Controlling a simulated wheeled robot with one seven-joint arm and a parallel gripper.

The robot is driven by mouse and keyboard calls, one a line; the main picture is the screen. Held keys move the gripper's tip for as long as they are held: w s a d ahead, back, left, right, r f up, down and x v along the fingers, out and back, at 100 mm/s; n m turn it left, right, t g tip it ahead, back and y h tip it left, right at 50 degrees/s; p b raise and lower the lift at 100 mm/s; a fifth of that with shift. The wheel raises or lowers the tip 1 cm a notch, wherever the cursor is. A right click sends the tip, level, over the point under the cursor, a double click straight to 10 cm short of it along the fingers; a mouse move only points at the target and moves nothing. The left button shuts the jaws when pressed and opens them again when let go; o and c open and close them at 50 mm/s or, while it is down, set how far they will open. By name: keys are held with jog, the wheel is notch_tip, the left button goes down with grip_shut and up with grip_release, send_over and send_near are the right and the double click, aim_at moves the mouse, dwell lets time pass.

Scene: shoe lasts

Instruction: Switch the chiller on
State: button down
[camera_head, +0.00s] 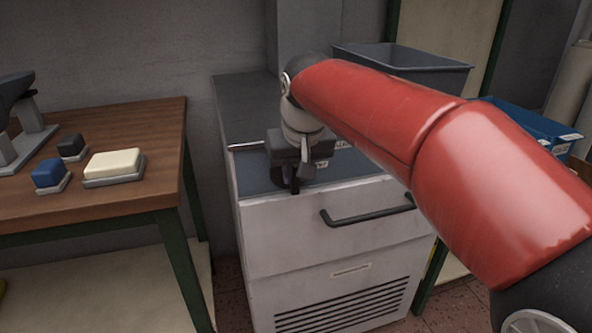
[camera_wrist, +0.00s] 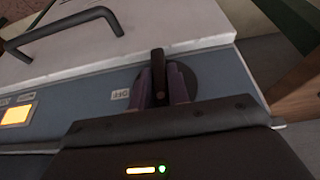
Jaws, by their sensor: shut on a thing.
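The chiller (camera_head: 335,255) is a pale cabinet with a dark handle, a vented front and a blue-grey control strip along its upper front edge. In the wrist view, its round dark switch (camera_wrist: 190,78) sits on the strip (camera_wrist: 75,118), with a small "OFF" label (camera_wrist: 120,94) beside it. My gripper (camera_wrist: 162,88) is shut on the bar-shaped knob of the switch, one purple-grey finger on each side. In the head view my gripper (camera_head: 293,178) points down at the strip's left part. A lit orange indicator (camera_wrist: 17,115) shows at the left in the wrist view.
A wooden table (camera_head: 110,205) stands to the left, with a blue block (camera_head: 49,173), a dark block (camera_head: 71,146) and a cream block (camera_head: 113,163) on it. A grey bin (camera_head: 420,68) is behind my arm. The chiller's door handle (camera_head: 365,215) sticks out in front.

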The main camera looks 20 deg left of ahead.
jog(key=shift+f, duration=0.1)
jog(key=c, duration=1.3)
grip_release()
jog(key=shift+c, duration=0.2)
jog(key=v, duration=0.8)
